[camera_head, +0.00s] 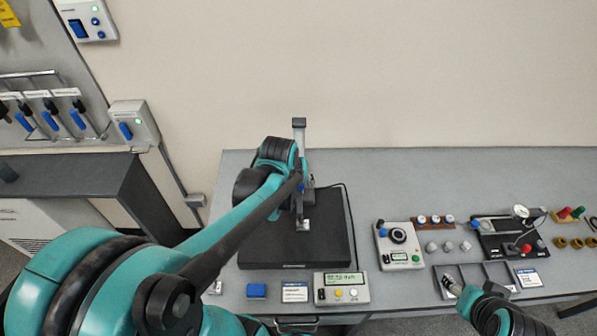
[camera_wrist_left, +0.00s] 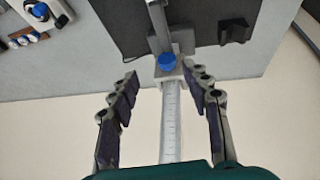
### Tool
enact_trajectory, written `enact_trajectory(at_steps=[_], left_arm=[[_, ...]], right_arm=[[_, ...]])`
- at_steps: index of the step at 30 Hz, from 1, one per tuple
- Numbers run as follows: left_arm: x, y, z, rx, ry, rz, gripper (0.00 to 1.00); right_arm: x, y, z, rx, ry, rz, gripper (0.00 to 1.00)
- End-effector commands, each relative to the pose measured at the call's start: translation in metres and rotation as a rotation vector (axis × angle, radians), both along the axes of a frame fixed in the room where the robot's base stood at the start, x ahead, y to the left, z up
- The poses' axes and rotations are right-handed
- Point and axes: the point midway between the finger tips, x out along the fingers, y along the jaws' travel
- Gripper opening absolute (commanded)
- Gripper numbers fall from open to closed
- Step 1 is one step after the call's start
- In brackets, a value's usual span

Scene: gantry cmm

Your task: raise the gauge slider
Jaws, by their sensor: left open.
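The height gauge stands upright on a black plate (camera_head: 335,250); its grey column (camera_head: 299,130) rises behind my left wrist. In the left wrist view the scaled column (camera_wrist_left: 171,125) runs between the fingers of my left gripper (camera_wrist_left: 162,78). The gauge slider (camera_wrist_left: 168,72), a grey block with a blue knob (camera_wrist_left: 167,61), sits on the column near the fingertips. The fingers are open on either side, and I see no grip on the slider. In the head view my left arm hides most of the slider. Part of my right arm shows at bottom right; its finger state is unclear.
A dial box (camera_head: 398,246), a partitioned tray (camera_head: 475,276) and a dial-indicator stand (camera_head: 510,240) lie to the right. The wall is close behind the gauge.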

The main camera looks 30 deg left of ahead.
Motion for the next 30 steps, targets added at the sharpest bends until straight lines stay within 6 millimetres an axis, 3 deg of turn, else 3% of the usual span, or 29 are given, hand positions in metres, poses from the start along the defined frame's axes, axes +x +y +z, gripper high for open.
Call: enact_trajectory(at_steps=[1, 5, 21, 30], left_arm=[[0.004, 0.006, 0.005, -0.009, 0.007, 0.022, 0.48], [0.008, 0.014, 0.0, -0.02, 0.016, 0.05, 0.48], [0.037, 0.02, -0.068, -0.021, 0.016, 0.051, 0.48], [0.039, 0.02, -0.071, -0.02, 0.016, 0.05, 0.48]], right_arm=[[0.0, 0.0, 0.01, 0.0, 0.0, 0.0, 0.58], [0.0, 0.0, 0.013, 0.0, 0.0, 0.0, 0.58], [0.0, 0.0, -0.008, 0.0, 0.0, 0.0, 0.58], [0.0, 0.0, -0.008, 0.0, 0.0, 0.0, 0.58]])
